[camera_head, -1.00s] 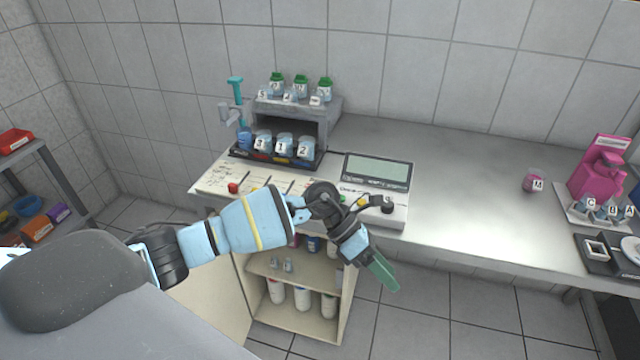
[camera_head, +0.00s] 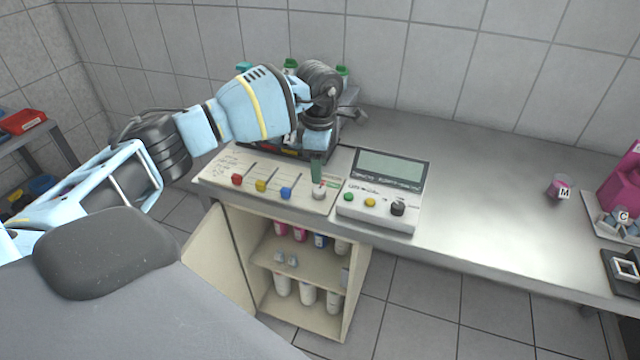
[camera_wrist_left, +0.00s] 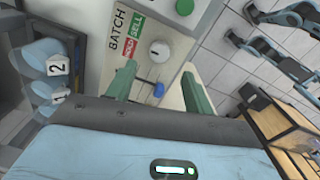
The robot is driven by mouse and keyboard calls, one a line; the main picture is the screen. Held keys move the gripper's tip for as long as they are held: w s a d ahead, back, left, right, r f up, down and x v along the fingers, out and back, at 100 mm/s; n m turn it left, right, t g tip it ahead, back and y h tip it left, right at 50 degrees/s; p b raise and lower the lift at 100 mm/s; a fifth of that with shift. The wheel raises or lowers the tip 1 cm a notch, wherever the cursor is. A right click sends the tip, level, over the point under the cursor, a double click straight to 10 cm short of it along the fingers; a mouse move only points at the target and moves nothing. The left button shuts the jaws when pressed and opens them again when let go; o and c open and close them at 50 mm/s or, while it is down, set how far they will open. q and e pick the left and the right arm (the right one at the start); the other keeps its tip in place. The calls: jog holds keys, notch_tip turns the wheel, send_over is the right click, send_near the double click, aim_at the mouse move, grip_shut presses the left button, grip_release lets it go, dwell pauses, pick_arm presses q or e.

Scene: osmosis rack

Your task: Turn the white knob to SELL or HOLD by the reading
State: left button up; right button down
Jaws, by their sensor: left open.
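The white knob (camera_head: 319,193) is at the right end of the cream panel (camera_head: 215,180). In the left wrist view the white knob (camera_wrist_left: 159,50) has a small dark mark. Beside it is a BATCH label (camera_wrist_left: 121,45) with a green SELL patch and a red patch, partly behind a finger. My left gripper (camera_head: 317,168) points down just above and behind the knob. In the wrist view its green fingers (camera_wrist_left: 158,76) are apart and empty, with the knob beyond their tips. The meter display (camera_head: 390,168) shows text too small to read. My right gripper is out of view.
Red (camera_head: 237,179), yellow (camera_head: 261,186) and blue (camera_head: 286,193) sliders sit left of the knob. The meter's box (camera_head: 375,215) with a green button, a yellow button and a black knob adjoins on the right. The counter (camera_head: 480,200) further right is mostly clear.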

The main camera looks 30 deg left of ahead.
aim_at(320, 189)
pick_arm(q)
notch_tip(320, 189, down, 7)
jog(key=shift+r, duration=0.1)
dwell(0.4)
jog(key=c, duration=1)
